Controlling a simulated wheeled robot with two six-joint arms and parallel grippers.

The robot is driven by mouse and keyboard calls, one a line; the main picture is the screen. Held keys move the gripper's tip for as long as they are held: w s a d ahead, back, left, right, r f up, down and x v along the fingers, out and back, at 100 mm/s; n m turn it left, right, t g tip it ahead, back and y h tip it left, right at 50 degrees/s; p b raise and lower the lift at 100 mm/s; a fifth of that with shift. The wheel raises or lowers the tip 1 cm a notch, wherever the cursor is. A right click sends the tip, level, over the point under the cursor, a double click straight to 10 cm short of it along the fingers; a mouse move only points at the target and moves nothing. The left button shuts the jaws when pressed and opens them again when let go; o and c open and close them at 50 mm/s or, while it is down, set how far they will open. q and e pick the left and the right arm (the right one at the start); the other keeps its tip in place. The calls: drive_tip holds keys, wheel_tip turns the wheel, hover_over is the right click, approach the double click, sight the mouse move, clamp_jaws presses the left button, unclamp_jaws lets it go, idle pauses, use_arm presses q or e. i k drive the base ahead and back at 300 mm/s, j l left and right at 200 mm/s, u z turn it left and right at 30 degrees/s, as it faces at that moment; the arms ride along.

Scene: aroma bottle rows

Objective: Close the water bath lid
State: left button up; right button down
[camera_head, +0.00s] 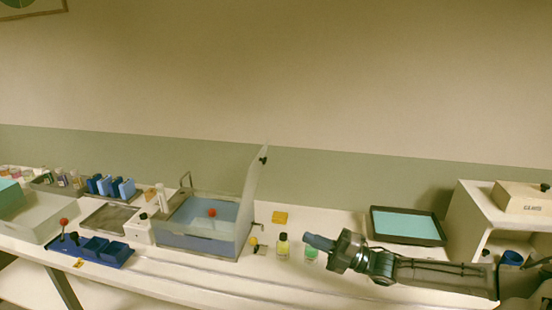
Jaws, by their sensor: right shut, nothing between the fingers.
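The water bath (198,244) stands on the bench left of centre, with blue water and a red ball (212,212) inside. Its lid (253,190) stands open, tilted up steeply at the bath's right side, with a small dark knob near its top. My right gripper (308,240) comes in from the right, low over the bench, its fingers pointing left toward the bath. It is shut and empty, to the right of the lid and apart from it. My left gripper is not in view.
A dark-rimmed tray (408,239) and white shelf unit (466,215) are at right.

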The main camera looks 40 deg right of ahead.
sight(253, 176)
drive_tip(key=i+l, duration=0.35)
drive_tip(key=l, duration=0.15)
drive_tip(key=i+l, duration=0.4)
drive_tip(key=l, duration=0.1)
